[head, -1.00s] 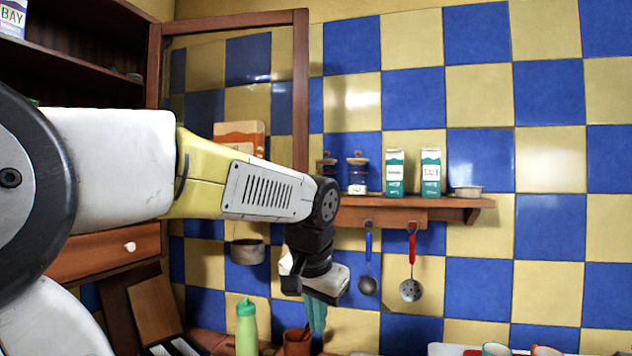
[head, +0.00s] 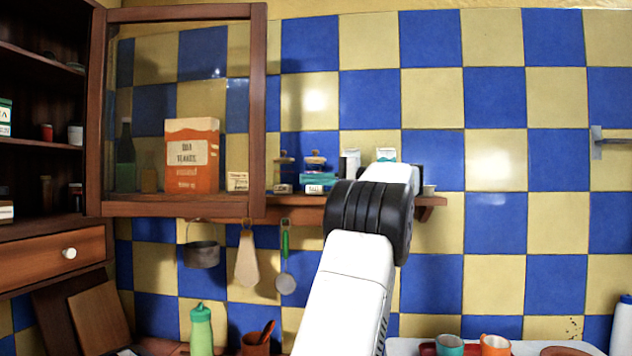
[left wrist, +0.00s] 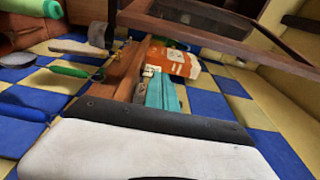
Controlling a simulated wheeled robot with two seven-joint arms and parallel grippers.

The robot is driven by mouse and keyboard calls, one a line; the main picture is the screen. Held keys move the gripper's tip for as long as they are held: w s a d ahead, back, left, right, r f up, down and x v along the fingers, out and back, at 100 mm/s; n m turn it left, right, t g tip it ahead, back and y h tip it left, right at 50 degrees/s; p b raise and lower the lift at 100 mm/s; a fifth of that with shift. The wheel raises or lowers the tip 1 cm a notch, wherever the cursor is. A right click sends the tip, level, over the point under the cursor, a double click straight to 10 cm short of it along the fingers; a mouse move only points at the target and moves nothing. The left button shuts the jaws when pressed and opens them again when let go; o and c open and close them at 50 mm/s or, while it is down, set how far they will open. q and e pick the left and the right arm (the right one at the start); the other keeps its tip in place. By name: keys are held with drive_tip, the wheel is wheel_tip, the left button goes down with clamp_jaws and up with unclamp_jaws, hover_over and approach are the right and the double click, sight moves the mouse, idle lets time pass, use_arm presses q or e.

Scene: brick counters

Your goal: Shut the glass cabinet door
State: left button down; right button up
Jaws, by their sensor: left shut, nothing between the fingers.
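The glass cabinet door (head: 258,110) has a dark wooden frame around a clear pane. It stands open, sticking out rightward from the brown cabinet at the left of the head view, with the shelf goods showing through its glass. The door's frame also crosses the top of the left wrist view (left wrist: 220,36). My left gripper (left wrist: 162,92) shows its teal fingers together and empty in the left wrist view. In the head view its arm comes up from the bottom and mostly hides the gripper, to the right of the door's free edge. My right gripper is out of view.
The open cabinet (head: 40,172) holds small jars and boxes. A wall shelf (head: 430,202) carries an orange box (head: 192,150), jars and cartons, with a pot (head: 201,254) and utensils hanging below. A green bottle (head: 201,330) and cups stand lower down.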

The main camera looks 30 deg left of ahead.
use_arm(q)
drive_tip(key=s+a, duration=0.5)
drive_tip(key=a, duration=0.3)
drive_tip(key=shift+d, duration=0.1)
idle(0.4)
